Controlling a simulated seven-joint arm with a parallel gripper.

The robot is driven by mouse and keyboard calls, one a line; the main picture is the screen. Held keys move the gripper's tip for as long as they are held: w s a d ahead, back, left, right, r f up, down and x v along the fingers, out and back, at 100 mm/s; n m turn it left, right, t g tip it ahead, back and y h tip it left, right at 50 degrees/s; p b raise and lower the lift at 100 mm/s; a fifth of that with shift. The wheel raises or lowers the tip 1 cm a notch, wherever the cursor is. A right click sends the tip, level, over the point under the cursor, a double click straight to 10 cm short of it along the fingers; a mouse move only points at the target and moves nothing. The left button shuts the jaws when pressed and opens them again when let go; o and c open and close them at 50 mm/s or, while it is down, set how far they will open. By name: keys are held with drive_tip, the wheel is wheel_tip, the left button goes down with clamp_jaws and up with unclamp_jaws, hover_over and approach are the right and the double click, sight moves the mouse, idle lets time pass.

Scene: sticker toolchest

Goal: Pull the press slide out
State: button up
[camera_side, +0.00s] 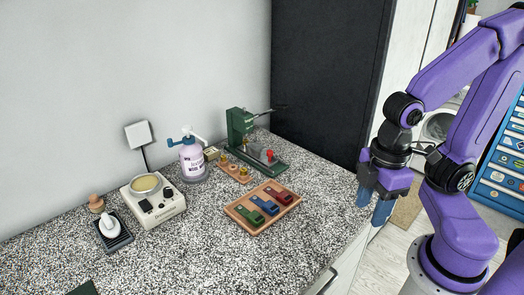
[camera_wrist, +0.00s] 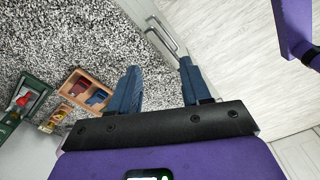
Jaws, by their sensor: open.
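The green press (camera_side: 243,130) stands at the back of the speckled counter, with a lever at its top. Its low base reaches toward the front right and carries a grey slide part (camera_side: 262,153) with a red knob (camera_side: 269,154). In the wrist view the press (camera_wrist: 30,97) shows at the left edge, partly cut off, with its red knob (camera_wrist: 22,100). My gripper (camera_side: 374,205) is right of the counter's edge, well apart from the press. In the wrist view its two blue fingers (camera_wrist: 160,85) are spread with nothing between them.
A wooden tray (camera_side: 240,222) with green, blue and red pieces lies in front of the press. A small wooden holder (camera_side: 228,170), spray bottle (camera_side: 193,160), white heating device (camera_side: 155,204) and stamp on a dark pad (camera_side: 112,232) stand left. The counter's right front is clear.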

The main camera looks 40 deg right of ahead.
drive_tip(key=w+a+r+m, duration=0.2)
drive_tip(key=w+m, duration=0.1)
drive_tip(key=w, duration=0.5)
wheel_tip(320, 180, up, 4)
drive_tip(key=m+t, duration=0.4)
drive_tip(key=m, duration=0.3)
hover_over(270, 151)
drive_tip(key=s, duration=0.7)
drive_tip(key=x, duration=1.7)
drive_tip(key=shift+w+d, duration=0.25)
drive_tip(key=shift+d, duration=0.05)
drive_tip(key=shift+s, duration=0.1)
clamp_jaws()
